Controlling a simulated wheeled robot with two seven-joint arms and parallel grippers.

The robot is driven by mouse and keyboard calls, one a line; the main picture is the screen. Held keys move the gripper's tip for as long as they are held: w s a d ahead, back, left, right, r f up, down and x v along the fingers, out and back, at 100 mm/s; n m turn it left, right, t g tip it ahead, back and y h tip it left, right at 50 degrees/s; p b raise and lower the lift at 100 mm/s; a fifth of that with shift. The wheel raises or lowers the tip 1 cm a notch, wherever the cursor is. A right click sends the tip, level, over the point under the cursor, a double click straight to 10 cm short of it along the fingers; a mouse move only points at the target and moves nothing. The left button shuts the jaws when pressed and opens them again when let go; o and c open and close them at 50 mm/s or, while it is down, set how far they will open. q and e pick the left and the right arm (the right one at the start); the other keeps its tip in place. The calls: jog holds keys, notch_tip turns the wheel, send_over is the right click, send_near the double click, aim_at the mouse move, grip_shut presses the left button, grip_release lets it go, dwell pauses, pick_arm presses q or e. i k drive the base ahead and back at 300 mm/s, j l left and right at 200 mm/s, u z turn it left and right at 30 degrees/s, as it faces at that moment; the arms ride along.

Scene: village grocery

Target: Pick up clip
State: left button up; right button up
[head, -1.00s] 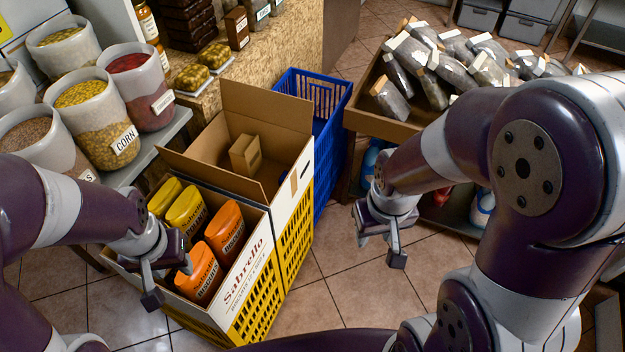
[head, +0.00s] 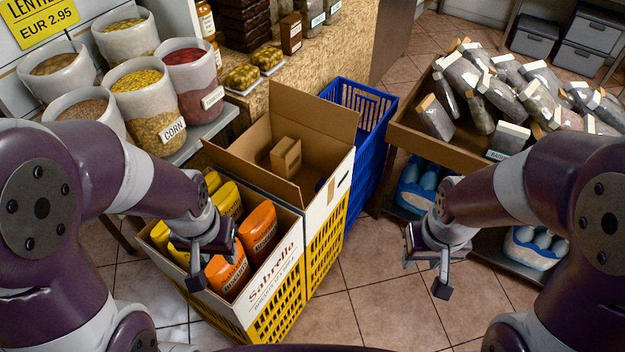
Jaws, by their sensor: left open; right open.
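I cannot make out a clip for certain. My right gripper (head: 426,262) is open and empty, above the floor to the right of the yellow crates.
The front box (head: 275,285) holds yellow and orange packs and sits in a yellow crate (head: 325,255). A blue basket (head: 372,165) stands behind. A wooden bin (head: 410,125) of bagged goods is at right. Floor (head: 370,310) between is clear.

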aim_at(320, 182)
jog(key=i+l+u, duration=0.4)
jog(key=l, duration=0.25)
jog(key=i+l+u, duration=0.45)
jog(key=l, duration=0.3)
jog(key=u, duration=1)
jog(key=i+l, duration=0.05)
